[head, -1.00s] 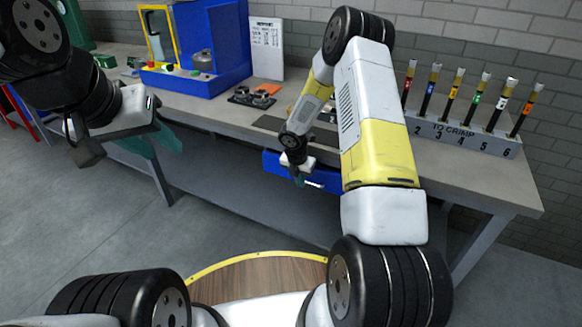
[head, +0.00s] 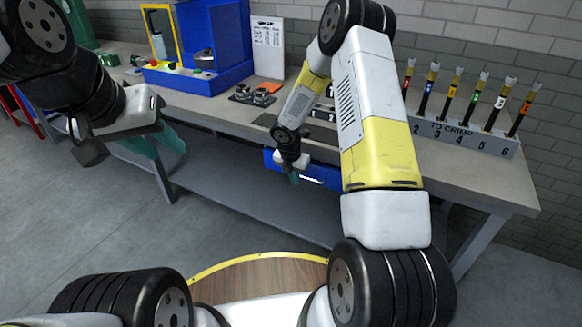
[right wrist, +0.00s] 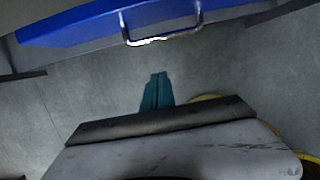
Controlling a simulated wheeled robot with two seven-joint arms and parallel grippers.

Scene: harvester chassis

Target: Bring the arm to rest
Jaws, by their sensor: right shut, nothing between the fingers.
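My right gripper (head: 294,178) hangs in front of the bench's front edge, close to a blue drawer (head: 318,176) under the top. In the right wrist view its teal fingers (right wrist: 157,92) lie together with nothing between them, over grey floor. The drawer's metal handle (right wrist: 160,38) is beyond the fingertips in that view, apart from them. My left gripper (head: 165,142) is at the left, in front of the bench; its teal fingers are partly hidden behind its body, and their gap does not show.
The grey bench (head: 440,170) runs across the view. On it stand a rack (head: 460,135) with several coloured-band tools, a blue machine (head: 200,60), a white sheet (head: 268,48) and small dark parts (head: 255,95). Open floor (head: 200,220) lies in front.

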